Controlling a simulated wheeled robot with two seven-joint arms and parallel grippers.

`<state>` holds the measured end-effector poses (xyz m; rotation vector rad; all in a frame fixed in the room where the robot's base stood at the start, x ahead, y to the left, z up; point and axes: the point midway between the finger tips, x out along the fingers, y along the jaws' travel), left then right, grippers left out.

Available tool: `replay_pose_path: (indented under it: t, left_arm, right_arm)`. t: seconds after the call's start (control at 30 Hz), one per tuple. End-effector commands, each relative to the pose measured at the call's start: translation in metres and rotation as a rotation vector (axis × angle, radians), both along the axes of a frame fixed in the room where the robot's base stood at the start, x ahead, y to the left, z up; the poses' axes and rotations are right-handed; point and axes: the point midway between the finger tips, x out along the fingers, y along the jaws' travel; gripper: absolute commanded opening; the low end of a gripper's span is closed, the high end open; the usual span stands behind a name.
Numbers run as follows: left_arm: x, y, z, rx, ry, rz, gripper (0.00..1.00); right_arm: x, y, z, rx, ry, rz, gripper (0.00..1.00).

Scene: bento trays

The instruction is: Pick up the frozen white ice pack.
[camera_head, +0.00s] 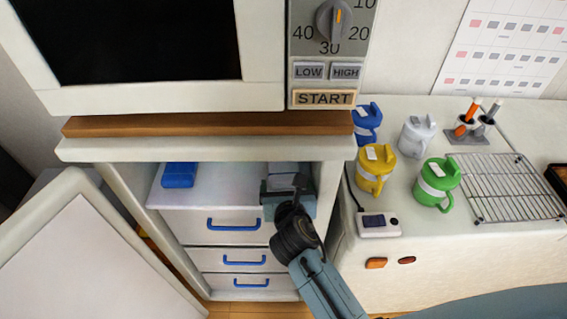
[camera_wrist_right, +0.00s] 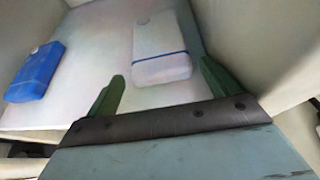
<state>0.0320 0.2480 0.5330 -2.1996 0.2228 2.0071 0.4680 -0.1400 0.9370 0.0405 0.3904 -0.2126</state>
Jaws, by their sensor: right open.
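The white ice pack (camera_wrist_right: 161,50) lies flat on the shelf surface inside the cabinet, with a thin blue line across it. In the right wrist view its near end sits just ahead of and between the fingers of my right gripper (camera_wrist_right: 163,86), which is open and empty. In the head view my right gripper (camera_head: 287,185) reaches into the cabinet's right side and hides most of the white ice pack (camera_head: 290,168). A blue ice pack (camera_head: 180,175) lies to the left on the same surface; it also shows in the right wrist view (camera_wrist_right: 36,72). My left gripper is out of view.
Cabinet side walls flank the space; the right wall (camera_wrist_right: 240,40) is close to my gripper. A microwave (camera_head: 200,90) stands above on a wooden board (camera_head: 200,124). An open door (camera_head: 90,250) is at left. Mugs, including a yellow one (camera_head: 374,172), stand on the counter at right.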

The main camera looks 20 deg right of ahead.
Motion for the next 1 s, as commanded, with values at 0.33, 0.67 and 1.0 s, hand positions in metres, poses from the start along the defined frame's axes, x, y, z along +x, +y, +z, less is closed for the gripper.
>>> replay_pose_path:
  t: [0.33,0.67,1.0]
  left_arm:
    - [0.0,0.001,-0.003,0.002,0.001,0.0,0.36]
    - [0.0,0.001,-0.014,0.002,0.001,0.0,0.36]
    - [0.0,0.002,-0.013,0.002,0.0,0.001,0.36]
  right_arm:
    - [0.034,-0.007,-0.002,0.002,0.001,-0.002,0.88]
    - [0.072,-0.015,-0.019,0.002,0.001,0.0,0.88]
    - [0.074,-0.016,-0.02,0.002,0.001,0.0,0.79]
